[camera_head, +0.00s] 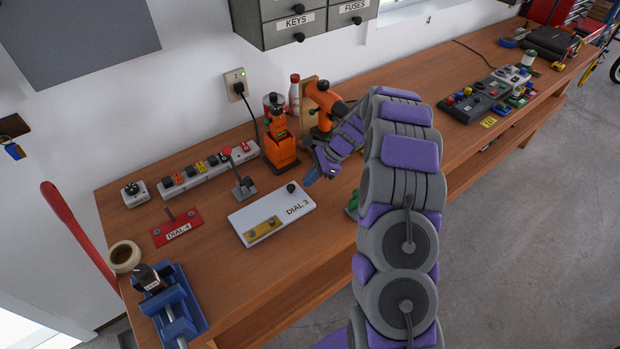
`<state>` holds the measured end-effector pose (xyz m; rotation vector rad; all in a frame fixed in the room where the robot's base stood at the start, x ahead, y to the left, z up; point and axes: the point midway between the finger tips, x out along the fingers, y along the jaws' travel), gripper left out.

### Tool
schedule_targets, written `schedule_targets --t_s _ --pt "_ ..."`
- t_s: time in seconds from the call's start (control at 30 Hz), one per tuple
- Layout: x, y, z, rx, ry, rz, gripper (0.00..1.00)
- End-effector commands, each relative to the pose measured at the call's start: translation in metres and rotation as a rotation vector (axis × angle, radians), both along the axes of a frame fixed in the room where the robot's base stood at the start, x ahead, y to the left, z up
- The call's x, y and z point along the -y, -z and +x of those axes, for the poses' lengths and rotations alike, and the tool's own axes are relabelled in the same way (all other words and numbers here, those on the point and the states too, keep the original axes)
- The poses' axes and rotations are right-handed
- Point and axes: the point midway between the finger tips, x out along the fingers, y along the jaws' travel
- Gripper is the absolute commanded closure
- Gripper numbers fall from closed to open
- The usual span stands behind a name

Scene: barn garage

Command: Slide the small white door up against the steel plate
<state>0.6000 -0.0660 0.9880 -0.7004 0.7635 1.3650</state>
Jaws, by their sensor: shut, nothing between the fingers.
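A flat white panel (272,214) marked DIAL 3 lies on the wooden bench, with a black knob near its far right corner and a brass-coloured strip near its front left. It may be the small white door, but I cannot tell. No steel plate is clearly identifiable; a plain grey panel (80,38) hangs on the wall at the upper left. My gripper (311,179) is shut and empty, above the bench just right of the black knob, apparently apart from it. My arm hides part of the bench to the right.
Control boxes (478,105) stand at the right. The bench front is mostly clear.

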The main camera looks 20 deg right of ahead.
Motion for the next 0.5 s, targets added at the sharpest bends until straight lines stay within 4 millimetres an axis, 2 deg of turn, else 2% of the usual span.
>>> schedule_targets --t_s 0.3,0.5 --pt "0.0 -0.017 0.0 0.0 -0.001 0.0 1.0" --pt "0.001 -0.018 -0.006 -0.003 -0.003 0.001 1.0"
